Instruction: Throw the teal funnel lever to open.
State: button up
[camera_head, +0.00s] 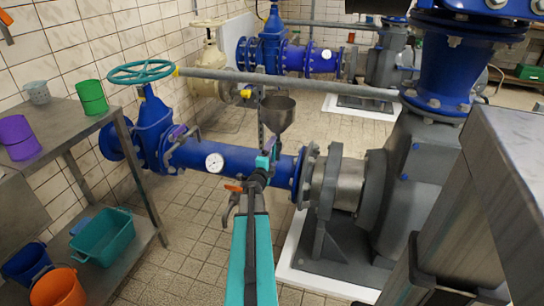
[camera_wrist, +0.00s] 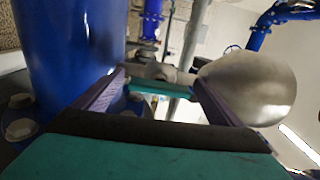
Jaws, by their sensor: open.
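The grey funnel (camera_head: 278,112) stands above the blue pipe in the head view, and its rounded metal underside (camera_wrist: 250,85) fills the right of the wrist view. A short teal bar, which looks like the funnel lever (camera_wrist: 160,88), lies crosswise between my fingertips in the wrist view. In the head view I cannot make the lever out behind my gripper (camera_head: 271,146), which is just below the funnel. My gripper (camera_wrist: 160,82) is open, its purple fingers spread on either side of the bar. I cannot tell whether they touch it.
A blue pipe (camera_head: 225,157) with a round gauge runs behind my gripper to the grey pump (camera_head: 418,180). A teal handwheel (camera_head: 141,72) and a grey horizontal pipe (camera_head: 300,86) are near. A metal shelf (camera_head: 130,160) with buckets stands left. In the wrist view, a blue body (camera_wrist: 68,55) is close on the left.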

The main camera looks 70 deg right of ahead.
jog(key=a+p, duration=0.1)
jog(key=a, duration=1.2)
jog(key=shift+s+a, duration=0.4)
dwell(0.6)
